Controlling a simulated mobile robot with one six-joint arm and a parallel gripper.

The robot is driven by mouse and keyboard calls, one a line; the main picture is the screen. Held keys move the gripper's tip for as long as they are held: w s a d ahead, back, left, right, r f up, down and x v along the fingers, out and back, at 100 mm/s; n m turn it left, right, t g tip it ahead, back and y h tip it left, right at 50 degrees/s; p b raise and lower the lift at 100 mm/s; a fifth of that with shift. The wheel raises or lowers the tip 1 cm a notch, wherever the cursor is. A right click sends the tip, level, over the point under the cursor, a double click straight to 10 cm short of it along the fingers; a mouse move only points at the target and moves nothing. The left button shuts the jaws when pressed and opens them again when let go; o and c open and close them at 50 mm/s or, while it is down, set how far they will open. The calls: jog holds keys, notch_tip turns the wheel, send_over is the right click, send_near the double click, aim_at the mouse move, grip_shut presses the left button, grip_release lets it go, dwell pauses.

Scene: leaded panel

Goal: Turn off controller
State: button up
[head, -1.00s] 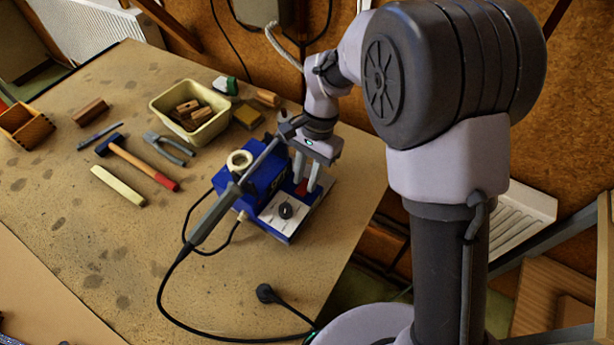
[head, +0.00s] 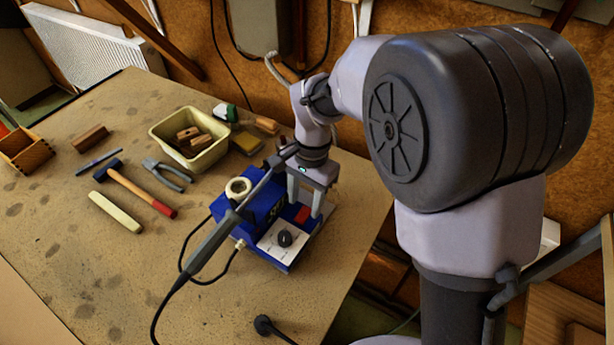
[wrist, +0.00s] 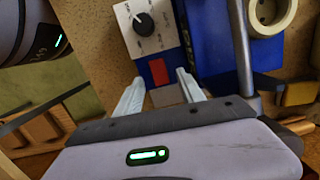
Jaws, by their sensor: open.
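The controller is a blue soldering station (head: 262,208) at the table's right edge. Its pale front panel has a black dial knob (head: 285,239), also seen in the wrist view (wrist: 143,24). A red switch (head: 303,214) sits beside that panel; the wrist view shows it too (wrist: 158,72). My gripper (head: 305,205) is over the station, pointing down. In the wrist view my gripper (wrist: 160,80) is open and empty, with one finger on each side of the red switch. I cannot tell whether the fingertips touch the station.
A plug (head: 263,325) lies near the front edge. Behind are a cream bin (head: 203,124), pliers and a hammer (head: 140,190).

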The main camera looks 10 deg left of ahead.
notch_tip(320, 180, up, 16)
jog(key=w+d+p, duration=0.1)
jog(key=p, duration=0.4)
jog(key=shift+w+f, duration=0.25)
jog(key=shift+w, duration=0.1)
